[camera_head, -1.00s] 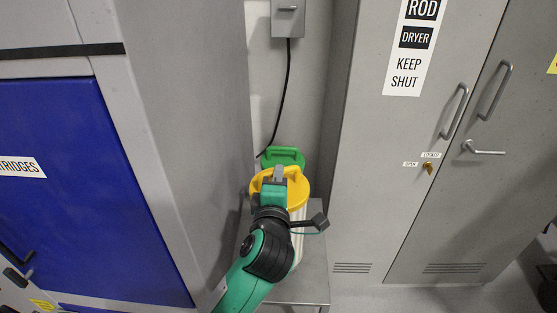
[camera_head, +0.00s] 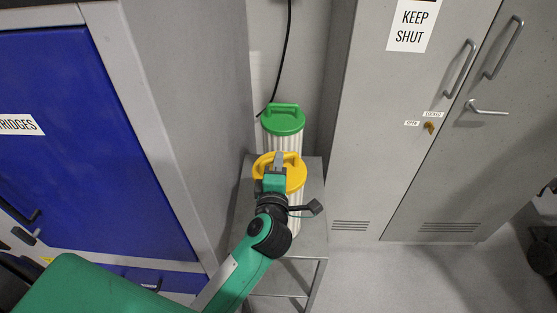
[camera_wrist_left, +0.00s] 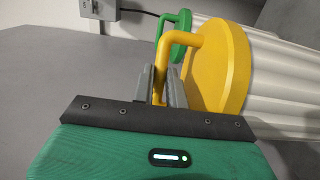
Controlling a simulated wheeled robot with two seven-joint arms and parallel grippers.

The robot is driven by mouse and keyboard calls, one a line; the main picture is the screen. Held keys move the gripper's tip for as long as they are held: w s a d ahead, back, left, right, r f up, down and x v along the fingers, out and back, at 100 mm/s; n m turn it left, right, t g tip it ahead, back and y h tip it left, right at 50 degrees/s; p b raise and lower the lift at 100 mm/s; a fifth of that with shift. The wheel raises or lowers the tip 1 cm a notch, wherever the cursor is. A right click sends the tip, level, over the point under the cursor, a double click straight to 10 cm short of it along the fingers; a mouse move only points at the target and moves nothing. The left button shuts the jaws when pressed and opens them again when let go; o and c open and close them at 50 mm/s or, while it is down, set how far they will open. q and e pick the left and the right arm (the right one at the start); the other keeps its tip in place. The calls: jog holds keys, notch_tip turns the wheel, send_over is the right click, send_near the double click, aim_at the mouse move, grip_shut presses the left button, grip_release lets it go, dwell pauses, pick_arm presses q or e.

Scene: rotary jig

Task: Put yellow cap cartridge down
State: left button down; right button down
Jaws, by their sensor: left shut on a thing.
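The yellow cap cartridge (camera_head: 294,180) is a white ribbed cylinder with a yellow lid and loop handle. It is upright over the small grey metal stand; my arm hides part of its body, and I cannot tell whether its base touches the top. My left gripper (camera_head: 278,160) is shut on its yellow handle. In the left wrist view the jaws (camera_wrist_left: 160,88) close around the handle, with the yellow cap (camera_wrist_left: 218,68) just right of them. My right gripper is not in view.
A green-capped cartridge (camera_head: 284,123) stands behind the yellow one. The grey stand (camera_head: 314,225) sits between a grey cabinet with blue doors (camera_head: 75,150) on the left and a grey locker (camera_head: 375,150) on the right. Open floor (camera_head: 400,280) lies front right.

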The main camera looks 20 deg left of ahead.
pick_arm(q)
jog(key=shift+r, duration=0.1)
jog(key=c, duration=1.7)
grip_release()
jog(key=shift+f, duration=0.2)
jog(key=o, duration=0.3)
jog(key=shift+s, duration=0.1)
jog(key=shift+r, duration=0.2)
jog(key=b+v, duration=0.3)
jog(key=v, duration=0.9)
